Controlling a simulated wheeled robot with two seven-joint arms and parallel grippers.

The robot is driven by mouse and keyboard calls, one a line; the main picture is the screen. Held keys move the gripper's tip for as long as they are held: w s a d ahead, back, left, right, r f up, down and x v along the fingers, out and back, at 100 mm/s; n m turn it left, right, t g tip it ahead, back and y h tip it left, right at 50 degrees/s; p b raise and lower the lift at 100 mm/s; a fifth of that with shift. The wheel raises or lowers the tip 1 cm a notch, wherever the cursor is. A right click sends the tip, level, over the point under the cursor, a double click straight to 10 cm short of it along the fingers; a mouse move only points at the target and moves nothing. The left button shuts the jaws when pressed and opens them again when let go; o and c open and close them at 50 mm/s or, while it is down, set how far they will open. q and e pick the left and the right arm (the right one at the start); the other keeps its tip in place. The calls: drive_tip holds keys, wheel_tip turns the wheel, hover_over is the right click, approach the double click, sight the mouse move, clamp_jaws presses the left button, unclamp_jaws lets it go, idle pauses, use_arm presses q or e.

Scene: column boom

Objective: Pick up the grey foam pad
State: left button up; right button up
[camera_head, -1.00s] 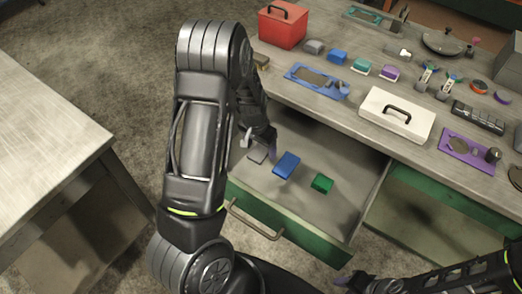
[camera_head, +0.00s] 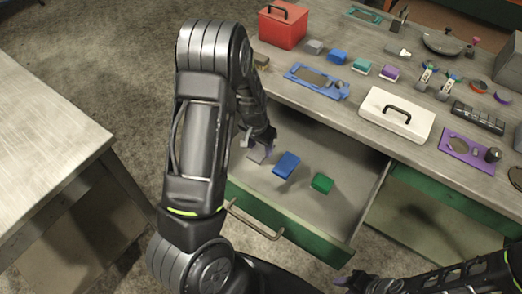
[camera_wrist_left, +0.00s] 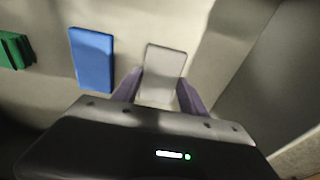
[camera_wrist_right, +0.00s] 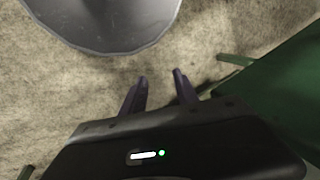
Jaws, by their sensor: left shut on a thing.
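The grey foam pad (camera_head: 257,155) is at the left end of the open drawer. My left gripper (camera_head: 263,148) is shut on it. In the left wrist view the pad (camera_wrist_left: 164,68) sits between the two purple fingers and sticks out past their tips. I cannot tell whether it is clear of the drawer floor. My right gripper (camera_wrist_right: 161,76) is open and empty, low in front of the bench; the grey carpet shows beyond its fingers.
A blue pad (camera_head: 286,164) and a green block (camera_head: 322,183) are also in the drawer (camera_head: 300,238), right of the grey pad. The benchtop above holds a red toolbox (camera_head: 283,27), a white case (camera_head: 396,116) and several small parts. Another table (camera_head: 45,130) stands at left.

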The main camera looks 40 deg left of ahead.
sight(261, 150)
use_arm(q)
wheel_tip(261, 150, up, 10)
idle(0.7)
drive_tip(key=shift+d, duration=0.1)
idle(0.4)
